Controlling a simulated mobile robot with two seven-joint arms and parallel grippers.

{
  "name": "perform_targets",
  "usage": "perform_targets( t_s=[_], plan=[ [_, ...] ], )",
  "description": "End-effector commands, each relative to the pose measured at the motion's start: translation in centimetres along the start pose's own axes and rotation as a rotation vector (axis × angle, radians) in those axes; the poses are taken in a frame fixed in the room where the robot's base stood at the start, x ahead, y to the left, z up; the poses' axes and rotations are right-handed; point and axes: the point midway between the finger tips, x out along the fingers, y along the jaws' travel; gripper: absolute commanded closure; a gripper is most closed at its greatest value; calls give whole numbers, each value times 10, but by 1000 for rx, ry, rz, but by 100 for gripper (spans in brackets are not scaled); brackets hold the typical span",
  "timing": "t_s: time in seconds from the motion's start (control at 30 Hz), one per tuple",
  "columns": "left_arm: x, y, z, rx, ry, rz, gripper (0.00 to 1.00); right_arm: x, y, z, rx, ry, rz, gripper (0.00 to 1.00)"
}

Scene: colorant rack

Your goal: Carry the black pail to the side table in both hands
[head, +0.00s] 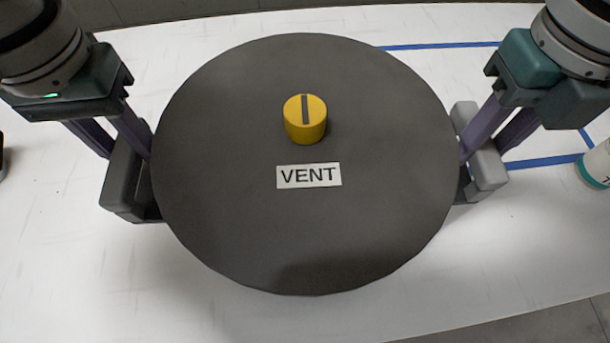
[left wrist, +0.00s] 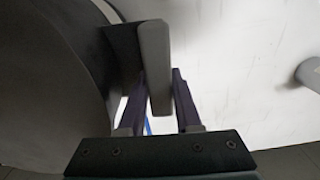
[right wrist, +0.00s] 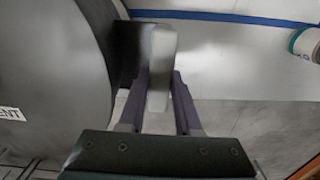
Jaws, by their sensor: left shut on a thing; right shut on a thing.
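The black pail (head: 300,235) fills the middle of the head view, seen from above. Its round dark lid carries a yellow knob (head: 305,120) and a white VENT label (head: 309,176). My left gripper (head: 132,155) is shut on the pail's dark left handle (head: 122,185); this handle also shows between the fingers in the left wrist view (left wrist: 156,65). My right gripper (head: 478,155) is shut on the light grey right handle (head: 490,172), which shows between the fingers in the right wrist view (right wrist: 161,60). The lid hides the pail's base, so I cannot tell whether it touches the surface.
A white table surface (head: 60,270) lies below the pail, with blue tape lines (head: 440,46) at the back and right. A white container with a teal band (head: 597,165) stands at the right edge. The table's front edge and grey floor (head: 560,325) show at the lower right.

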Motion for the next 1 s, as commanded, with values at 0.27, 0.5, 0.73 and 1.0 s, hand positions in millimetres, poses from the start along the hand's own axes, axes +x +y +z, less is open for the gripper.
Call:
perform_targets(
  t_s=[0.27,0.5,0.73,1.0],
  plan=[
    [0,-1,0,-1,0,-2,100,0,0,0,0,0,-1,100],
    [-4,0,-1,-1,2,0,100,-5,0,1,1,-3,0,100],
    [-21,0,-1,-1,2,-1,100,-21,0,1,1,-3,0,100],
    [-47,0,-1,-1,2,-1,100,-47,0,1,1,-3,0,100]
  ],
)
